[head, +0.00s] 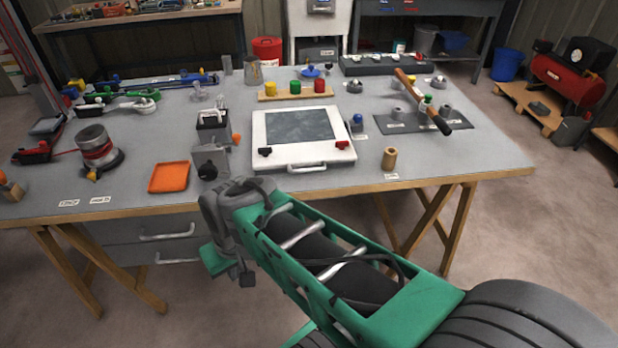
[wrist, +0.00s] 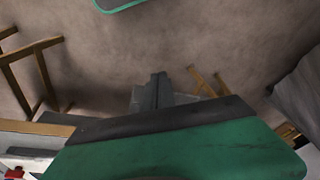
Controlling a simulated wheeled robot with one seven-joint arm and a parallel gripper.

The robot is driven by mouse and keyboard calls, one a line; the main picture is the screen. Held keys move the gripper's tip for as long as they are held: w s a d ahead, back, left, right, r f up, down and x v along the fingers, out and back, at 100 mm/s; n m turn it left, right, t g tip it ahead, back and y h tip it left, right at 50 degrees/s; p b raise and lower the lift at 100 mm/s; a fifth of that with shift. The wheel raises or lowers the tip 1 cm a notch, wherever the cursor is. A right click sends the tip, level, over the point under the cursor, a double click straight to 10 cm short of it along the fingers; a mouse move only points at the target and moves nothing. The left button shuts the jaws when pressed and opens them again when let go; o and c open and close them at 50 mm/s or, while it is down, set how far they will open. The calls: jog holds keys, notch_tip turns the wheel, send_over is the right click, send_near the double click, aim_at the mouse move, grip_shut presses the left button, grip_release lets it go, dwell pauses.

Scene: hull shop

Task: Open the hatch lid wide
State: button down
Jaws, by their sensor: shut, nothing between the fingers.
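The hatch is a white framed panel (head: 264,128) with a dark grey window, lying on the workbench at centre in the head view. Its lid (head: 299,126) looks flat and closed. A silver bar handle (head: 306,168) is on its front edge. A dark latch (head: 265,152) sits at the front left and a red latch (head: 342,144) at the front right. My gripper (head: 247,280) hangs in front of the bench, below and left of the hatch, apart from it. In the wrist view the dark fingers (wrist: 158,92) are together, pointing over bare floor.
An orange tray (head: 169,177) and a grey clamp-like device (head: 211,150) stand left of the hatch. A wooden cylinder (head: 389,158) stands to its right. A rack with coloured knobs (head: 294,92) is behind it. The bench's wooden front edge (head: 420,183) lies between my gripper and the hatch.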

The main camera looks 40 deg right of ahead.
jog(key=w+d+f+m+t+y+b, duration=0.3)
jog(key=w+d+f+m+t, duration=0.15)
jog(key=w+f+m, duration=0.4)
jog(key=m+t+h+b, duration=0.2)
jog(key=m+t+h, duration=0.85)
jog(key=m, duration=1.95)
send_near(328, 182)
jog(key=w+d, duration=0.1)
jog(key=w, duration=0.2)
jog(key=w+d+r+g+h, duration=0.1)
jog(key=w, duration=0.2)
jog(key=w+d+r+g+h, duration=0.1)
jog(key=w, duration=0.2)
jog(key=shift+w+d+r, duration=0.15)
jog(key=shift+d+r, duration=0.1)
jog(key=shift+d, duration=0.15)
jog(key=shift+r, duration=0.1)
